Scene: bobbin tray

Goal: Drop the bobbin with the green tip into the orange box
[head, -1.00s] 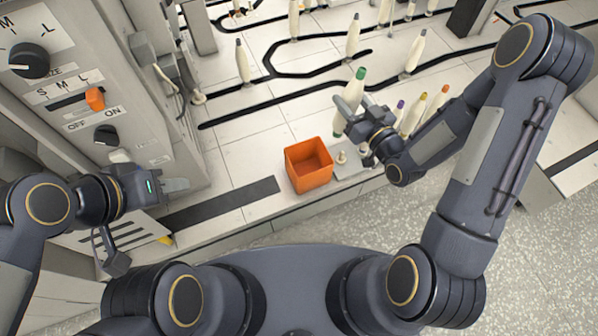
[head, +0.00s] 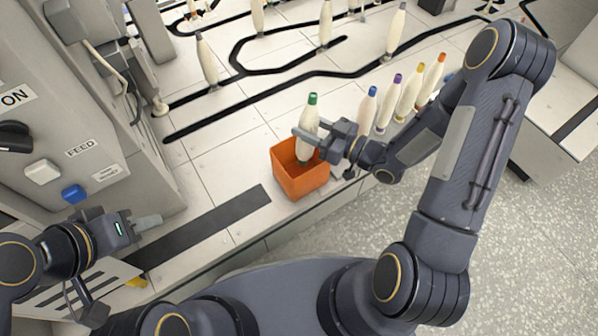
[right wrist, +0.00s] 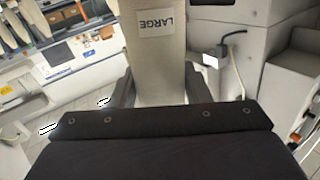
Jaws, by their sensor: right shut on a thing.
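The bobbin with the green tip (head: 308,126) is upright in the head view, with its lower end over or inside the opening of the orange box (head: 300,180). Whether it touches the box floor is hidden. My right gripper (head: 314,136) is shut on this bobbin around its middle. In the right wrist view the held cream bobbin (right wrist: 161,60) fills the middle, with a label reading LARGE. My left gripper (head: 148,224) is at the lower left, away from the box and apart from any bobbin; its jaw gap is not clear.
Bobbins with blue (head: 366,112), purple (head: 388,102), yellow (head: 410,92) and orange (head: 432,80) tips stand in a row right of the box. More cream bobbins stand behind, near black track lines. A machine panel (head: 60,150) rises at the left.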

